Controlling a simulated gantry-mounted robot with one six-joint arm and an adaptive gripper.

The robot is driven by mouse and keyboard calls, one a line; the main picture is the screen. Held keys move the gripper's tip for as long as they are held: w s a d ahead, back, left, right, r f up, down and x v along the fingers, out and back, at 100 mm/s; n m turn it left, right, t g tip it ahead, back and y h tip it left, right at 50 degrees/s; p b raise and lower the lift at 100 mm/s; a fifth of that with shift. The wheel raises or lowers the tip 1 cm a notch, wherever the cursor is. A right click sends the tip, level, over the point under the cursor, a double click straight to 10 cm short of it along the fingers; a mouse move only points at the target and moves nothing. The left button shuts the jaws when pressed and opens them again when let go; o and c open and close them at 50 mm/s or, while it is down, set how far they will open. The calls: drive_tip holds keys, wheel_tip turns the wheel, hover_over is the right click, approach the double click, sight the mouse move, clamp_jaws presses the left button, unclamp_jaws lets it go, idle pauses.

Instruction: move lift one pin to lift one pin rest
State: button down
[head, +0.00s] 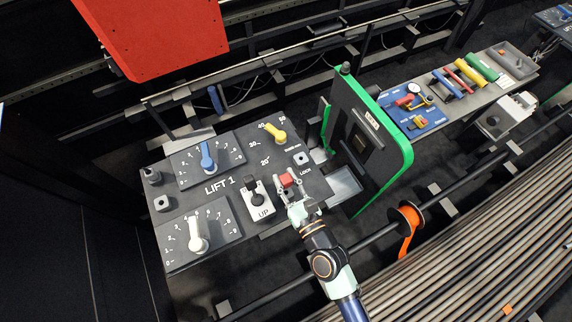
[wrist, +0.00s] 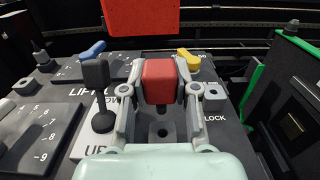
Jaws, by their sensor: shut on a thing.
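A red-headed pin (wrist: 160,82) is between the fingers of my gripper (wrist: 160,88), which is shut on its red block; it also shows in the head view (head: 287,180). The pin is roughly upright over the LIFT 1 panel (head: 235,195). A socket block with a dark hole (wrist: 162,133) lies just below and in front of the pin in the wrist view. The pin's lower end is hard to make out. A second grey socket block (head: 301,159) with a hole stands by the LOCK label, right of and beyond my gripper; it appears empty.
A black lever (wrist: 98,92) on the UP plate stands close left of my gripper. Blue (head: 208,157), white (head: 197,235) and yellow (head: 275,134) knobs sit on the panel. A green-edged upright plate (head: 380,150) stands right. A red box (head: 150,35) hangs above.

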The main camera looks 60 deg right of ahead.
sight(286, 191)
drive_tip(key=shift+f+b, duration=1.15)
drive_tip(key=shift+f, duration=0.5)
drive_tip(key=shift+f+b, duration=1.75)
drive_tip(key=shift+f, duration=0.35)
drive_tip(key=c, duration=0.8)
unclamp_jaws()
drive_tip(key=shift+r, duration=0.1)
drive_tip(key=v, duration=1.2)
